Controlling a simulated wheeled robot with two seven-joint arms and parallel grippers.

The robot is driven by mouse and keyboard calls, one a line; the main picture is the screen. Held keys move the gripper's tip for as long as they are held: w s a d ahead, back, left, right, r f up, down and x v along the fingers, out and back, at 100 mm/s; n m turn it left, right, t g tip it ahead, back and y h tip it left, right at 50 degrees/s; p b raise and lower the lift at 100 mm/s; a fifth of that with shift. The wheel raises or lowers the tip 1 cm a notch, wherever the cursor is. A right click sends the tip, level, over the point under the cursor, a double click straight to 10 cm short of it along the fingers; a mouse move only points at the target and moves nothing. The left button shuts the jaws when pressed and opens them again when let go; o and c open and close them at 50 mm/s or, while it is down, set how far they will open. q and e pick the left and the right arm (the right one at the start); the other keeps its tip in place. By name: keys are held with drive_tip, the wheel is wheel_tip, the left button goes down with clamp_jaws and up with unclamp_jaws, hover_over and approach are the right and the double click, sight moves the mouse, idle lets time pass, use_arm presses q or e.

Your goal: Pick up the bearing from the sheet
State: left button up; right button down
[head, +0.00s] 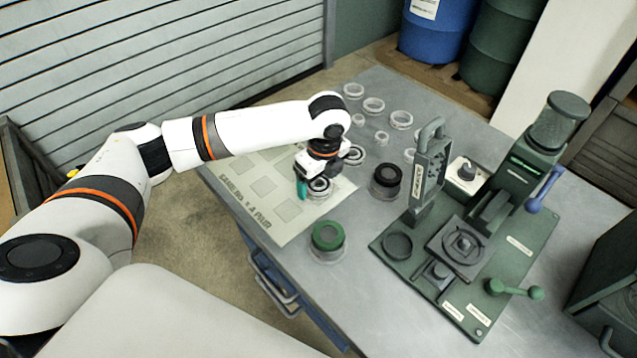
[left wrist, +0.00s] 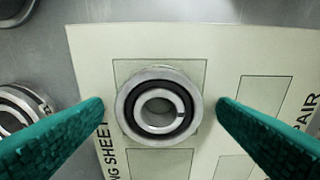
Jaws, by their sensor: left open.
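A bearing (left wrist: 159,104), a silver ring with a dark inner band, lies on a printed square of the pale sheet (left wrist: 230,45). In the head view the bearing (head: 319,185) is at the sheet's right part, partly hidden by my left gripper. The sheet (head: 240,203) lies flat on the table's left side. My left gripper (left wrist: 160,108) is open, with its green fingers on either side of the bearing and a gap to it on both sides. In the head view the left gripper (head: 309,187) points down over the bearing. My right gripper is not in view.
A dark-topped ring part (head: 386,178) and a green-topped one (head: 327,237) stand near the sheet. Several clear rings (head: 373,106) lie at the back. A green press machine (head: 470,245) fills the table's right side. Another ring part (left wrist: 22,108) is left of the sheet in the wrist view.

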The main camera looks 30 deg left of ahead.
use_arm(q)
drive_tip(key=shift+f, duration=0.1)
drive_tip(key=shift+c, duration=0.4)
drive_tip(key=c, duration=1.1)
